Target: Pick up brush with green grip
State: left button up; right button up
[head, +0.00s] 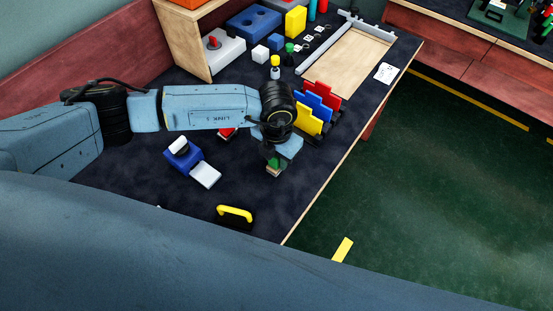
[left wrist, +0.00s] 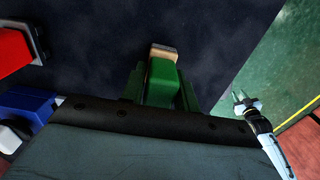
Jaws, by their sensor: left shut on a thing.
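The brush with the green grip (left wrist: 162,80) is between the fingers of my left gripper (left wrist: 160,92) in the left wrist view. Its pale tan end (left wrist: 163,52) sticks out past the fingers. In the head view, my left gripper (head: 274,162) points down over the dark table near its right edge, and the brush's tan end (head: 274,172) shows under it. The gripper is shut on the brush. I cannot tell whether the brush touches the table. My right gripper (left wrist: 246,102) shows small at the right of the left wrist view, with its fingers apart and nothing between them.
A rack with red, blue and yellow plates (head: 318,108) stands close behind my left gripper. A blue block device (head: 183,154) and a yellow handle (head: 235,213) lie to the left and front. A wooden tray (head: 345,65) is farther back. The table's right edge is near.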

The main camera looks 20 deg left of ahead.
pick_arm(q)
jog(key=shift+r, duration=0.1)
jog(key=shift+c, duration=0.2)
